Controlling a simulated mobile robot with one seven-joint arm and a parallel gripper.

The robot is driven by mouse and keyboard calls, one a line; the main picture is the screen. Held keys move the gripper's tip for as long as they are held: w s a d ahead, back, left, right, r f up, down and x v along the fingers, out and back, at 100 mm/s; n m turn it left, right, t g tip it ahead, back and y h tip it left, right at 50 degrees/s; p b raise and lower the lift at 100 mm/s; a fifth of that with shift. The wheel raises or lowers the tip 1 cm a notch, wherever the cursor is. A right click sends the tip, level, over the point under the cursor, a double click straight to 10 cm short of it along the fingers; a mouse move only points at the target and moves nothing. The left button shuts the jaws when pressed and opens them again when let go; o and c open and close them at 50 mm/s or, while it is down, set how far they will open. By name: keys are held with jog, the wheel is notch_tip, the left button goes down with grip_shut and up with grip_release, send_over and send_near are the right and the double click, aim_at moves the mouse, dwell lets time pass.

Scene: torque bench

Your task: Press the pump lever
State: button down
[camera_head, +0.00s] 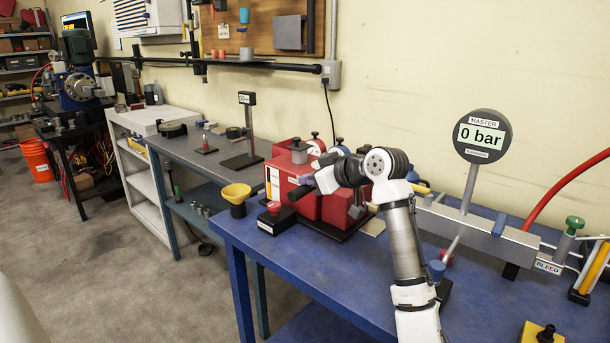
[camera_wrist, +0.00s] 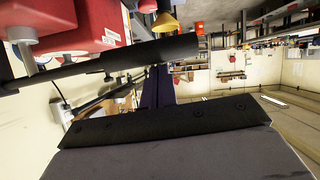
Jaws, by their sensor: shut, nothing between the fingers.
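The red pump (camera_head: 340,207) stands on the blue bench, partly hidden behind my arm. A black bar with a round grip, which looks like the pump lever (camera_head: 299,193), sticks out at the pump's left front. In the wrist view this lever (camera_wrist: 150,56) runs across the upper left, its grip end pointing right. My gripper (camera_head: 310,181) is just above the lever grip in the head view. In the wrist view my gripper (camera_wrist: 170,118) fills the lower part, shut and empty. A gap shows there between lever and gripper; whether they touch anywhere is unclear.
A round gauge (camera_head: 482,136) reads 0 bar above a grey manifold (camera_head: 470,228). A green-topped bleed valve (camera_head: 573,226) stands at right. A yellow funnel (camera_head: 236,193) and a small red-knobbed block (camera_head: 274,215) stand left of the pump, near the bench's edge.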

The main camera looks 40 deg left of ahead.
jog(key=shift+w+f+b, duration=0.2)
jog(key=shift+f+b, duration=0.7)
jog(key=shift+f, duration=1.65)
jog(key=r+p, duration=0.2)
jog(key=r, duration=0.1)
jog(key=a+r+p, duration=0.1)
jog(key=r+p, duration=0.1)
jog(key=shift+s, duration=0.35)
jog(key=b+v, duration=0.3)
jog(key=v, duration=0.7)
jog(key=shift+s, duration=0.35)
jog(key=shift+r, duration=0.15)
